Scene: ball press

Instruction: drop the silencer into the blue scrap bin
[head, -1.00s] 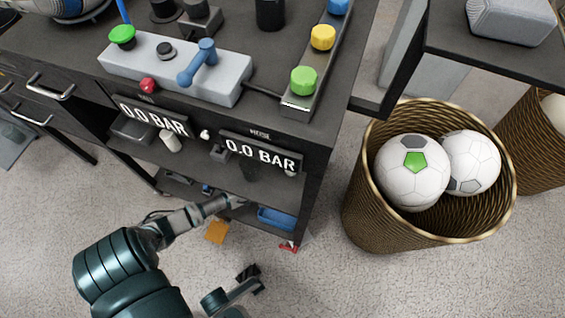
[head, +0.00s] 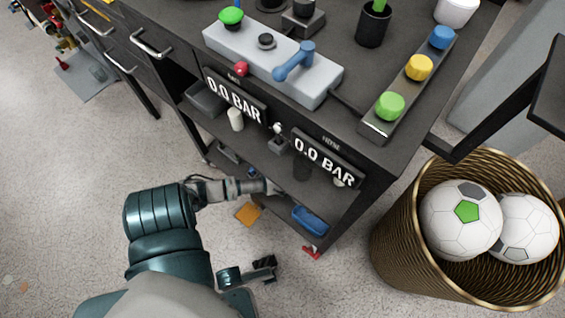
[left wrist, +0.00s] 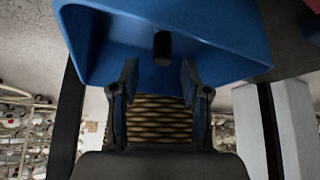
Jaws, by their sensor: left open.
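The blue scrap bin (head: 310,221) sits low by the front corner of the bench. In the left wrist view its blue wall (left wrist: 105,35) fills the top, right in front of the fingers. A short dark cylinder (left wrist: 162,47), which looks like the silencer, shows against the inside of the bin. I cannot tell whether it rests there or is falling. My left gripper (left wrist: 159,78) is open, its fingertips on either side below the cylinder and apart from it. In the head view my left arm reaches in beside the lower shelf; its fingertips are hard to make out.
A wicker basket (head: 395,255) with two footballs stands to the right. The bench (head: 385,155) carries a grey valve box (head: 270,60), coloured buttons and gauges reading 0.0 BAR. An orange piece (head: 248,214) and a red object (head: 312,252) lie low near the bin.

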